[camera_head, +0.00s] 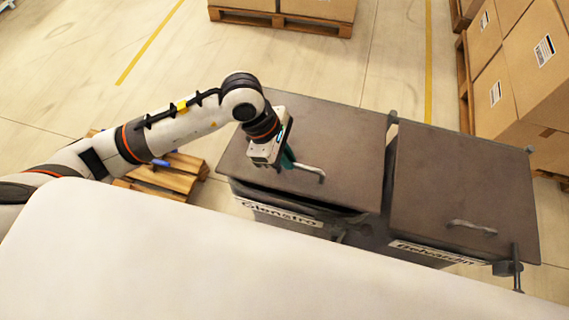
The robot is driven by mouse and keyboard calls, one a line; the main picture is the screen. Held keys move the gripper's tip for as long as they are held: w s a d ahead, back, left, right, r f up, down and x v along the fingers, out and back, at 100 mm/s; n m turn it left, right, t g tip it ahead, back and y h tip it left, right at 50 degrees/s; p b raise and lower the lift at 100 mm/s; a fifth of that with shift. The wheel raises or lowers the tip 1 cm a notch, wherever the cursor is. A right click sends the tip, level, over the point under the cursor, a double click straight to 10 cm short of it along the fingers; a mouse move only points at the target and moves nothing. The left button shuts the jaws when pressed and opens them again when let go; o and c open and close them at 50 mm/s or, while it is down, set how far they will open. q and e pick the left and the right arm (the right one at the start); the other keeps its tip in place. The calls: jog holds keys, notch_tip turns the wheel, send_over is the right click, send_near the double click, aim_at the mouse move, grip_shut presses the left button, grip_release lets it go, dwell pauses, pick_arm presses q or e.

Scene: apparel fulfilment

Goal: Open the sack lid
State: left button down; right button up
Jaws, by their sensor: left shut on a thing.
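Two dark grey bins stand side by side in the head view. The left bin's flat lid (345,135) has a pale bar handle (311,172), and the label below it reads roughly "Glenstro". A dark gap shows between this lid's front edge and the bin body, so the lid looks slightly raised at the front. My left gripper (289,160) is at the left end of that handle, shut on it; the fingers partly hide the grip. The right bin's lid (465,185) lies flat with its own handle (472,227). My right gripper is not in view.
A wooden pallet (165,178) lies on the floor left of the bins. Cardboard boxes on pallets stand at the right (540,55) and at the back (318,8). A white surface fills the foreground. The floor behind the bins is clear.

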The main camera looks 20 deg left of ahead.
pick_arm(q)
jog(key=w+r+b, duration=0.1)
jog(key=w+r, duration=0.6)
jog(key=r, duration=0.3)
jog(key=shift+w+r+g+b, duration=0.15)
jog(key=shift+r+g+b, duration=0.05)
jog(key=shift+g+b, duration=0.15)
jog(key=shift+a, duration=0.1)
jog(key=c, duration=1.6)
grip_release()
jog(key=shift+w+f, duration=0.1)
jog(key=shift+w, duration=0.05)
jog(key=shift+o, duration=0.5)
jog(key=shift+w+f, duration=0.1)
jog(key=shift+w, duration=0.25)
jog(key=shift+s, duration=0.15)
jog(key=shift+s, duration=0.1)
